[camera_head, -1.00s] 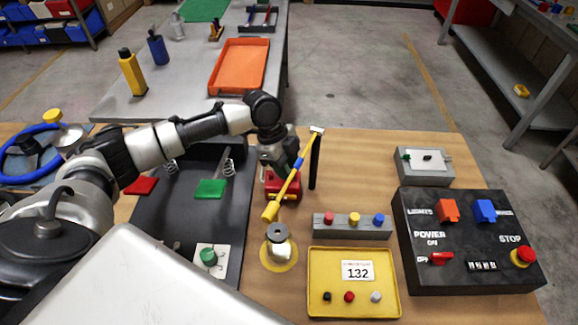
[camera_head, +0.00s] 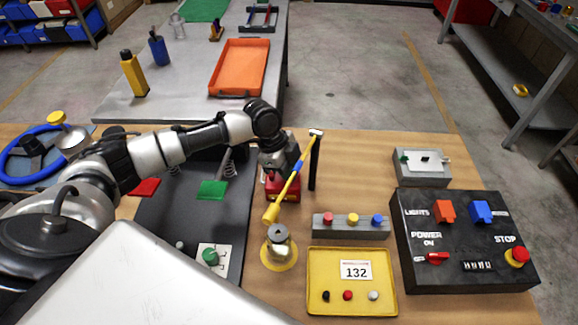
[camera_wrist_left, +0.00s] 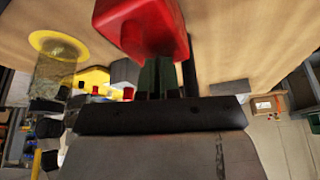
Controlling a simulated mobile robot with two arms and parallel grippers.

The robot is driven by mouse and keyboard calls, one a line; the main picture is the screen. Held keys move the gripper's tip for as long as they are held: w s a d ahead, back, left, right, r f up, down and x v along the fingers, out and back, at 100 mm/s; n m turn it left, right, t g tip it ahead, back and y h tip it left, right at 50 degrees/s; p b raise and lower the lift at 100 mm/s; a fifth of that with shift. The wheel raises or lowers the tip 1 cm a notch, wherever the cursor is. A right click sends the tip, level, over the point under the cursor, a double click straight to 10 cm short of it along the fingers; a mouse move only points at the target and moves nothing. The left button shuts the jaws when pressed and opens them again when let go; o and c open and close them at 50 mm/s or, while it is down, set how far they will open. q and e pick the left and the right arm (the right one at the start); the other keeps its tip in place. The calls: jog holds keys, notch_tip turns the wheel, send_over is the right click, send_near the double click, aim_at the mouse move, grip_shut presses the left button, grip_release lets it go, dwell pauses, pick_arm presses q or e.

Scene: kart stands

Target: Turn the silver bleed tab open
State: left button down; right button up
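My left gripper (camera_head: 279,170) reaches down at the red block (camera_head: 282,188) on the wooden table, just left of a yellow-handled lever (camera_head: 290,183) with a blue collar and a pale tip. In the left wrist view the red block (camera_wrist_left: 140,28) is large at the top, with the dark gripper fingers (camera_wrist_left: 162,76) right up against or just in front of it. I cannot tell whether they touch it or how far apart they are. I cannot make out a silver bleed tab; the gripper and wrist cover part of the red block. My right gripper is not in view.
A button bar (camera_head: 351,232), a yellow tray (camera_head: 352,300) and a black control panel (camera_head: 466,270) lie to the right. Bare table lies behind the bar.

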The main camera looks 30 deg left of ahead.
pick_arm(q)
jog(key=shift+s+r+n+t+p, duration=0.1)
jog(key=shift+r+n+t+p, duration=0.1)
jog(key=shift+n+p, duration=0.35)
jog(key=shift+s+r+n+t+p, duration=0.1)
jog(key=shift+n+t+p, duration=0.1)
jog(key=shift+n+p, duration=0.35)
jog(key=shift+w+f+n+p, duration=0.1)
jog(key=shift+f+n+p, duration=0.15)
jog(key=shift+n, duration=0.25)
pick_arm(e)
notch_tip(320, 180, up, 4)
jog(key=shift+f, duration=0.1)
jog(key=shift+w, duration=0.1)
pick_arm(q)
jog(key=c, duration=1.3)
grip_release()
jog(key=shift+t, duration=0.3)
jog(key=shift+c, duration=0.2)
